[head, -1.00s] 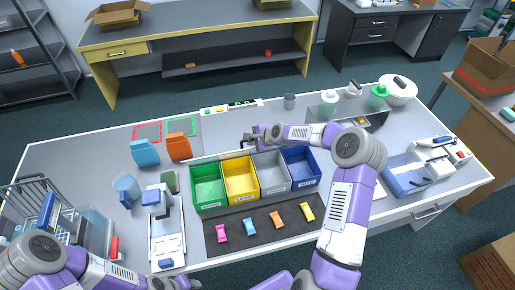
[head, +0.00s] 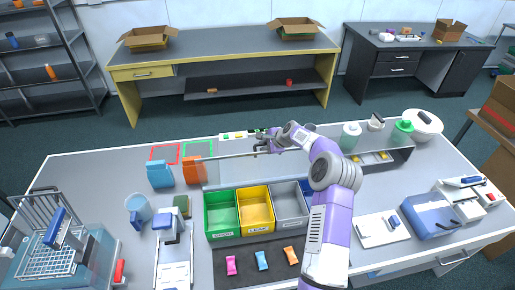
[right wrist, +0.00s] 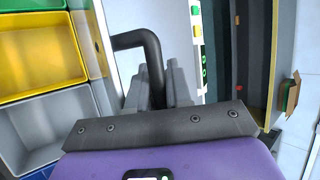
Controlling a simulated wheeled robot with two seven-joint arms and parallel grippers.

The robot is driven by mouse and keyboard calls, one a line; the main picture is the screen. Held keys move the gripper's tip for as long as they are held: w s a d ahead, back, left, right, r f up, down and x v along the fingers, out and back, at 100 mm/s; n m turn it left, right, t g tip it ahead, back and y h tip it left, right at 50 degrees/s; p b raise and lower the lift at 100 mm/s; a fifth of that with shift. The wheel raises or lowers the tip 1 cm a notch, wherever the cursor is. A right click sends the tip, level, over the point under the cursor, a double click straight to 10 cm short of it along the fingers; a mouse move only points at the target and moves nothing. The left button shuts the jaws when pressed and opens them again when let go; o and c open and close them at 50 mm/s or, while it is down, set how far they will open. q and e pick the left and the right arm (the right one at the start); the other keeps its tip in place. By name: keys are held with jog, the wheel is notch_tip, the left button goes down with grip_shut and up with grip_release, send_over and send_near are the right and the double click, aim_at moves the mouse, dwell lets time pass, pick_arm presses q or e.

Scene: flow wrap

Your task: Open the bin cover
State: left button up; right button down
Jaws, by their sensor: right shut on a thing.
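My right gripper (head: 263,147) is shut on the black bin cover handle, behind the bin row. In the right wrist view the bent black handle (right wrist: 147,42) runs into the closed jaws (right wrist: 160,88). The cover itself is clear and hard to make out; a thin pale edge (head: 230,156) runs left from the handle, raised above the back of the bins. The green bin (head: 221,213), yellow bin (head: 255,210) and grey bin (head: 289,206) show open tops. The blue bin (head: 308,186) is mostly hidden by my right arm. My left gripper is out of view.
Orange (head: 193,170) and blue (head: 160,174) pouches stand left of the cover. A wire basket (head: 50,240) and a press-like device (head: 170,235) are at the left. Small coloured packets lie on a dark mat (head: 245,277) before the bins. Blue equipment (head: 430,214) sits at the right.

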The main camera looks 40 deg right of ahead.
jog(key=shift+s+f, duration=0.1)
jog(key=shift+f, duration=0.4)
jog(key=c, duration=1.4)
grip_release()
jog(key=shift+d+r, duration=0.1)
jog(key=b+v, duration=0.1)
jog(key=v, duration=0.6)
jog(key=shift+r, duration=0.2)
